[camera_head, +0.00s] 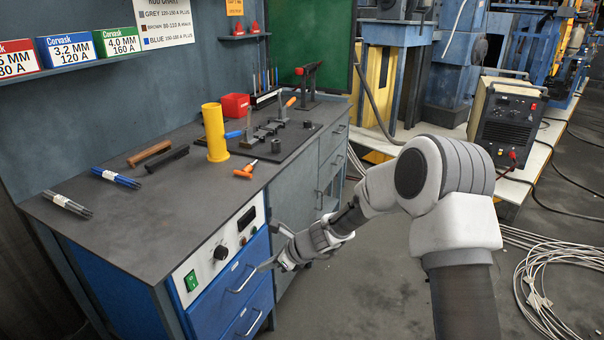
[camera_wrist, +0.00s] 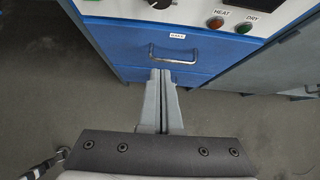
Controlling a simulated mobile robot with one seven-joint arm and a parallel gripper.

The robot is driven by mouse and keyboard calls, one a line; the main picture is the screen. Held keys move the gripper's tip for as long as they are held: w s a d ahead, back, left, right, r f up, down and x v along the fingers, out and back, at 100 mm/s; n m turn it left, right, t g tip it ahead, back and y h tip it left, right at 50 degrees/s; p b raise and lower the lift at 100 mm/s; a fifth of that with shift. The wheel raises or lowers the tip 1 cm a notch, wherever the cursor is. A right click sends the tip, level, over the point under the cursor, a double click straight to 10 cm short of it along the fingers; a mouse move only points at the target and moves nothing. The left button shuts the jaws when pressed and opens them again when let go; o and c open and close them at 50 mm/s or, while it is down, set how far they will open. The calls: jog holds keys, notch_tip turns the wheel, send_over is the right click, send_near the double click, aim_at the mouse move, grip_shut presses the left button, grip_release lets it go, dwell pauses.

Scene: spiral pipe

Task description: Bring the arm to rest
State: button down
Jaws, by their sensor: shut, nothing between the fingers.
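My gripper (camera_head: 268,265) is in front of the blue drawers of the workbench, below the level of the bench top. In the wrist view my gripper (camera_wrist: 162,74) has its two fingers together, with nothing between them. The fingertips point at the upper blue drawer (camera_wrist: 120,42), just below its metal handle (camera_wrist: 175,56) in the picture. I cannot tell whether they touch the drawer front. My white and grey arm reaches from the lower right toward the bench, bent at the elbow.
The dark bench top (camera_head: 150,225) holds a yellow cylinder (camera_head: 215,132), rod bundles (camera_head: 66,204) and a fixture. A control panel (camera_head: 215,260) with a green switch sits above the drawers. A welding machine (camera_head: 507,125) and coiled cables (camera_head: 545,275) are at the right. Floor between is open.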

jog(key=s+d+r+n+h, duration=0.2)
jog(key=s+d+r+n, duration=0.4)
jog(key=r, duration=0.4)
jog(key=s+d+r+n+h, duration=0.1)
jog(key=s+d+r+n, duration=0.5)
jog(key=r, duration=0.4)
jog(key=s+d+r+n+t+h, duration=0.1)
jog(key=s+d+r+n+h, duration=0.3)
jog(key=s+d, duration=0.5)
jog(key=s+d+r+n+t+h, duration=0.1)
jog(key=s+d+n+t+h, duration=0.1)
jog(key=s+d+n, duration=0.55)
notch_tip(320, 180, up, 14)
jog(key=s+m+p, duration=0.1)
jog(key=p, duration=1.3)
jog(key=shift+s+d+m+y, duration=0.25)
jog(key=shift+m+y, duration=0.05)
jog(key=shift+m, duration=0.05)
